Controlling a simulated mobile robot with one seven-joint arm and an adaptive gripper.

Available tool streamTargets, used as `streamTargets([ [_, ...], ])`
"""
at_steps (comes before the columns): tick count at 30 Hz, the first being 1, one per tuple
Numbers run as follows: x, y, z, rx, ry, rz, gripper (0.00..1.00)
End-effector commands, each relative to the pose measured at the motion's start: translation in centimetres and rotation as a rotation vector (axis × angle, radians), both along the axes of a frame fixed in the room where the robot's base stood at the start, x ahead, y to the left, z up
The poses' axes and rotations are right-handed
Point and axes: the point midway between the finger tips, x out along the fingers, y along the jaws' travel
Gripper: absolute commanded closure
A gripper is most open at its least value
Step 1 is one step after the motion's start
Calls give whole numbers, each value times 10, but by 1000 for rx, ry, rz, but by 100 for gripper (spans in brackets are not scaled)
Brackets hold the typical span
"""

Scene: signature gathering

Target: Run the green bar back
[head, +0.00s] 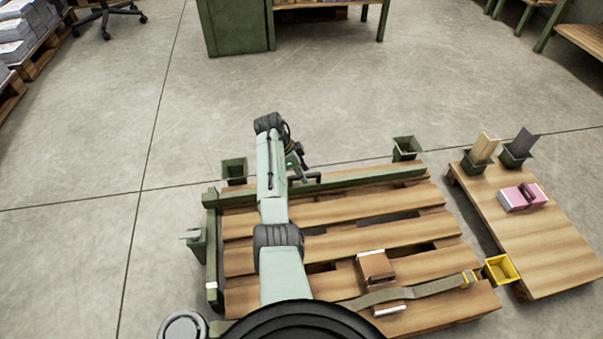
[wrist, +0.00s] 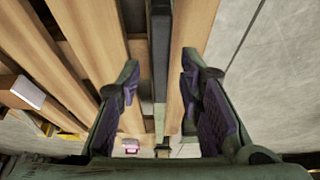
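The long green bar (head: 372,178) lies across the far side of the slatted wooden pallet (head: 335,244). A dark handle-like piece (head: 306,178) stands on it near my arm. My gripper (head: 297,163) is over the far side of the bar, partly hidden behind my arm. In the wrist view, my gripper (wrist: 159,80) is open. A dark upright strip (wrist: 160,45) runs between its two purple-padded fingers, with a visible gap on each side. The green bar (wrist: 160,112) continues below it; I cannot tell whether anything touches.
Another green rail (head: 213,250) runs along the pallet's left edge. A brown box (head: 375,268) and a strap (head: 412,293) lie on the pallet. Green bins (head: 234,169) stand beyond it. A yellow bin (head: 502,269) and a low wooden platform (head: 545,245) are at right.

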Motion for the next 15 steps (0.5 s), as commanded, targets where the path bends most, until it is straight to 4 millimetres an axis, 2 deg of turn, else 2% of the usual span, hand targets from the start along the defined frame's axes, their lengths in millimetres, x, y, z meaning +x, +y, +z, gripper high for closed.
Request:
streamTargets([
  [6, 0, 0, 0, 0, 0, 0, 67],
  [15, 0, 0, 0, 0, 0, 0, 87],
])
